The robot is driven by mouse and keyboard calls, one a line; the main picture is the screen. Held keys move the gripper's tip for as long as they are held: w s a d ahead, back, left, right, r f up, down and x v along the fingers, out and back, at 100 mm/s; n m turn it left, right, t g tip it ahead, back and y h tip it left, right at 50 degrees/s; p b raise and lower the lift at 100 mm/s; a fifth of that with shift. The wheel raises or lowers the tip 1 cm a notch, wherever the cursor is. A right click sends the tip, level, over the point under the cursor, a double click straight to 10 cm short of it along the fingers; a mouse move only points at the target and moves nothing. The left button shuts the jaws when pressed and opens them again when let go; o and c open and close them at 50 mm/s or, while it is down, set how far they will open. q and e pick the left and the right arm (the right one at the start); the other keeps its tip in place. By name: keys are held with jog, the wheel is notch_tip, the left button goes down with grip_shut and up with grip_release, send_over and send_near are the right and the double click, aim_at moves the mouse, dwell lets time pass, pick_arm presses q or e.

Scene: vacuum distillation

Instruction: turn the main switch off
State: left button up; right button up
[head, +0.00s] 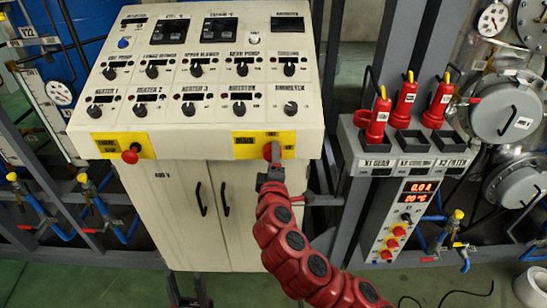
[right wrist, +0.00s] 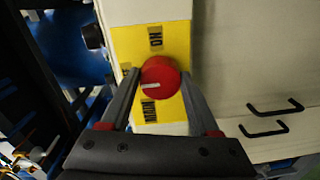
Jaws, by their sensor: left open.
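The main switch (right wrist: 160,77) is a round red knob with a white mark on a yellow plate, seen in the right wrist view. The mark points to the left there, between the ON label above and the MAIN label below. My right gripper (right wrist: 160,84) has one finger on each side of the knob, and both appear to touch it. In the head view my right gripper (head: 272,168) reaches the switch on the right yellow plate (head: 257,139) and covers part of it. My left gripper is outside both views.
The beige control cabinet (head: 180,172) carries several black knobs and displays above the switch. A red mushroom button (head: 130,155) sits on the left yellow plate. Several red plugs (head: 404,101) stand on the grey unit at right. Black door handles (head: 225,199) stick out below.

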jog(key=o, duration=0.5)
jog(key=shift+c, duration=0.2)
jog(key=s+p, duration=0.8)
jog(key=s, duration=0.9)
jog(key=shift+s+r, duration=0.2)
jog(key=shift+r, duration=0.15)
